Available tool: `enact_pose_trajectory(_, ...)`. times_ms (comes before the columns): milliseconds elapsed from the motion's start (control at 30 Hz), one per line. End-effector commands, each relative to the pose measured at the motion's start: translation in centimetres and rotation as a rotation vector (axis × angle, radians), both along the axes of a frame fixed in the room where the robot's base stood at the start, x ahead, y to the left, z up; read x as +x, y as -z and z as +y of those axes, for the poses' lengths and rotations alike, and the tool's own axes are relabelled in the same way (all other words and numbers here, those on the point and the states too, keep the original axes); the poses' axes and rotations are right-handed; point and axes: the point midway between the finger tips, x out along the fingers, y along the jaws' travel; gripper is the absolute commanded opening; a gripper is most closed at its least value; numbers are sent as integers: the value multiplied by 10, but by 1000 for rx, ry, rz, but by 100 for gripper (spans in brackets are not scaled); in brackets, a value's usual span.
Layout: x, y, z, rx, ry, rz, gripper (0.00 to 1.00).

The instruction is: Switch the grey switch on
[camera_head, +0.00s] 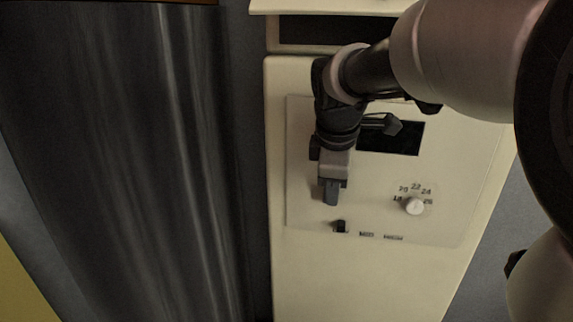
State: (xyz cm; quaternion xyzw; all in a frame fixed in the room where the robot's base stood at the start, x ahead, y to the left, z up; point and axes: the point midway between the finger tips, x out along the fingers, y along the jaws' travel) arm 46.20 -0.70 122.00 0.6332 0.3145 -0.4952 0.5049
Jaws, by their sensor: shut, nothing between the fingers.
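A small dark switch (340,226) sits near the lower edge of the pale control panel (305,215), left of two small dark labels. It looks dark grey to black at this size, and I cannot tell its on or off position. My gripper (331,197) is shut and empty, pointing down the picture in front of the panel. Its fingertips appear just above and slightly left of the switch, with a small gap in the picture. I cannot tell how far they are from the panel's surface.
A white dial (415,206) with numbers around it is at the panel's right. A black display (405,138) is above it, partly behind my arm. The panel is on a cream cabinet (360,285). A dark draped cloth (130,150) hangs at the left.

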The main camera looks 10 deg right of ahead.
Motion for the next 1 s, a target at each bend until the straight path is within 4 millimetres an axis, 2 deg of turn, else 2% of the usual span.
enact_pose_trajectory(33,1,9,0,-9,-1,-27,0)
enact_pose_trajectory(100,2,14,-1,-23,-1,-73,0)
enact_pose_trajectory(167,3,3,-1,-24,0,-70,0)
enact_pose_trajectory(400,3,2,-1,-23,0,-69,0)
enact_pose_trajectory(700,4,-14,-1,-23,0,-74,0)
enact_pose_trajectory(1000,5,-15,-2,-24,1,-76,0)
